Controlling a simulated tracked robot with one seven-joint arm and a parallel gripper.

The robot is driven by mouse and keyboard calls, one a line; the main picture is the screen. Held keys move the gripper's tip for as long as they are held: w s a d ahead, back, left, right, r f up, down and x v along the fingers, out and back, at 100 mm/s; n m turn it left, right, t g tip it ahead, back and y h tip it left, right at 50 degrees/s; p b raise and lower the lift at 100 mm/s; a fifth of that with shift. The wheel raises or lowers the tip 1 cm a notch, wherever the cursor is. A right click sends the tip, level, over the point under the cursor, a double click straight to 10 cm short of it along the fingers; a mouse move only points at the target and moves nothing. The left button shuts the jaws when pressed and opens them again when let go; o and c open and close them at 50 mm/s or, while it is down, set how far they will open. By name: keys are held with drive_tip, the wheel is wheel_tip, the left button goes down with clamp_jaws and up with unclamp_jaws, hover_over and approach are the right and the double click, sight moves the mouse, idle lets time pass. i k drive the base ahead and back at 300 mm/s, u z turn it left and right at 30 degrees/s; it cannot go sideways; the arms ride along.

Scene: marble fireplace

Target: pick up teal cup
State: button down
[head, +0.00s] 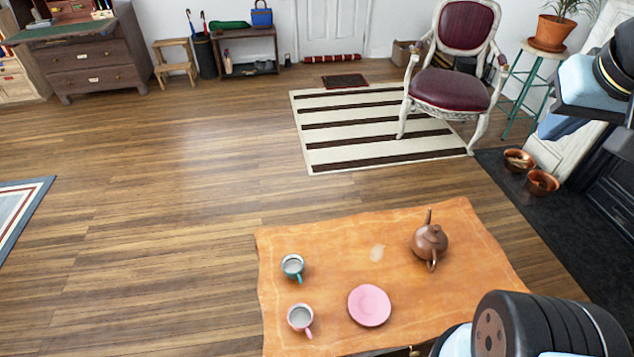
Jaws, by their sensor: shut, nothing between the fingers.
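The teal cup (293,267) stands upright on the wooden table (340,240), near its left edge. Its handle points down and slightly right in the picture, and its inside looks grey and empty. Parts of my own arm show at the upper right and lower right. My gripper is not in the picture, so its place relative to the cup cannot be seen.
A pink cup (301,318) stands just below the teal cup. A pink saucer (369,305) lies to their right, and a brown teapot (429,242) stands farther right. A chair (452,88) stands beyond on a striped rug (335,115). Open wooden floor lies left.

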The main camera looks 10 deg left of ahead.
sight(292, 264)
drive_tip(key=u, duration=0.65)
drive_tip(key=k, duration=0.5)
drive_tip(key=u, duration=0.65)
drive_tip(key=i, duration=0.5)
drive_tip(key=z, duration=0.05)
